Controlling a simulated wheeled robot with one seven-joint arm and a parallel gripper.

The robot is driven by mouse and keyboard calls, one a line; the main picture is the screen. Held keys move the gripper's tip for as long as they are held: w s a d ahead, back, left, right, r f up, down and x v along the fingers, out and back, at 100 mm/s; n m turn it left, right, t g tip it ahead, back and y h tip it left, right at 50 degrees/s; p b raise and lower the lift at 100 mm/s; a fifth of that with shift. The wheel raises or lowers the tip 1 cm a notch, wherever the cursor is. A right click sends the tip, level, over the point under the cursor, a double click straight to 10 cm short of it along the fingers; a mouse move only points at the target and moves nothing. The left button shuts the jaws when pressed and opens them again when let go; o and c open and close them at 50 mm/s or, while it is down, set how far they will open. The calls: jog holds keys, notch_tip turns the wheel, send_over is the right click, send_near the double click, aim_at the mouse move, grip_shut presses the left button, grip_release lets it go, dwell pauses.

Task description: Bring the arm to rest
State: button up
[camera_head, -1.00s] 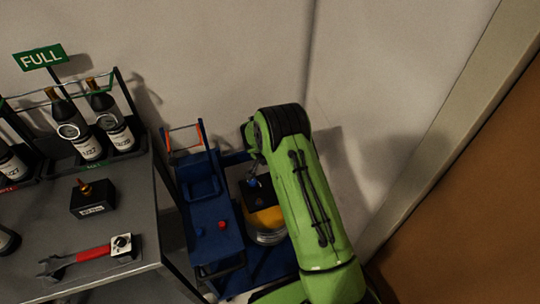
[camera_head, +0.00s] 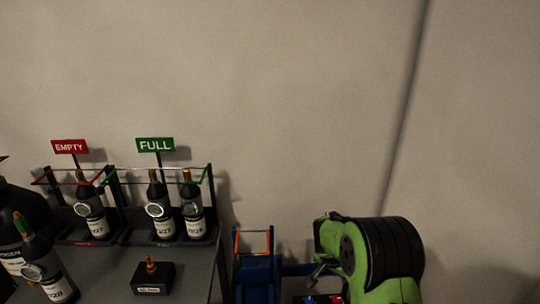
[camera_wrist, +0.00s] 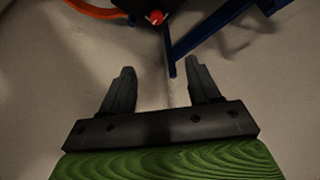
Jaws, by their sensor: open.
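My green arm (camera_head: 375,262) shows at the lower right of the head view, folded beside a blue frame. In the wrist view my gripper (camera_wrist: 158,88) is open, its two dark fingers apart with nothing between them. Beyond the fingertips are a pale surface, a blue bar (camera_wrist: 205,30) and a red knob (camera_wrist: 156,17). The fingertips look clear of the bar, though the exact gap cannot be told. The lower part of my arm is cut off by the head view's bottom edge.
A grey table (camera_head: 206,268) at left bears a rack with an EMPTY sign (camera_head: 69,146) and a FULL sign (camera_head: 155,145), several bottles and a small black block (camera_head: 152,279). A blue cart (camera_head: 256,275) stands between table and arm. The wall above is bare.

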jog(key=s+a+r+n+t+y, duration=0.1)
jog(key=s+a+r+n, duration=0.25)
jog(key=s+r, duration=1.25)
jog(key=s+a+r+n+t+y, duration=0.1)
jog(key=s+r+n, duration=0.1)
jog(key=s, duration=0.6)
jog(key=s+a+r+n+y, duration=0.1)
jog(key=s+r+n, duration=0.15)
jog(key=s, duration=0.65)
notch_tip(320, 180, up, 12)
jog(key=p, duration=1.2)
jog(key=shift+w+p, duration=0.25)
jog(key=shift+p, duration=0.05)
